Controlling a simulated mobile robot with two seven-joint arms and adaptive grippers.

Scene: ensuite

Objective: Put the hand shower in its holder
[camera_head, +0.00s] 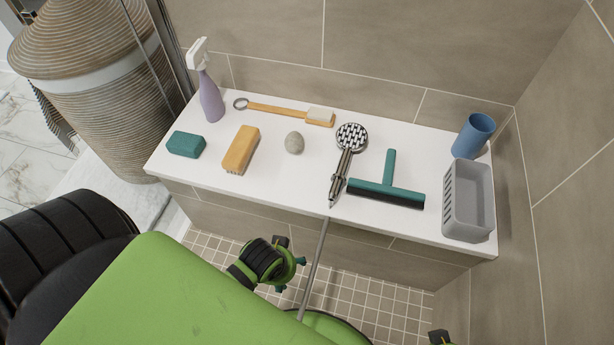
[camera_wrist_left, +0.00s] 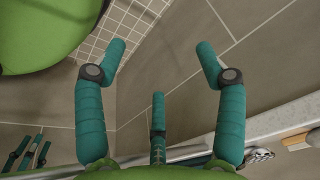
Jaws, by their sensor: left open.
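The hand shower (camera_head: 345,160) lies on the white bench, its round perforated head toward the wall and its dark metal handle toward the front edge. Its hose (camera_head: 316,258) hangs from the handle end over that edge. My left gripper (camera_head: 292,262) is in front of and below the bench, apart from the hand shower. In the left wrist view this gripper (camera_wrist_left: 160,62) is open, with nothing between its teal fingers. A small black and green part at the bottom edge of the head view may belong to my right gripper; its fingers are hidden. I cannot make out the holder.
On the bench (camera_head: 275,180) are a purple spray bottle (camera_head: 210,97), teal soap (camera_head: 185,144), an orange brush (camera_head: 241,150), a long wooden brush (camera_head: 285,111), a stone (camera_head: 294,143), a squeegee (camera_head: 388,190), a blue cup (camera_head: 473,136) and a grey basket (camera_head: 468,200). Tiled walls enclose it.

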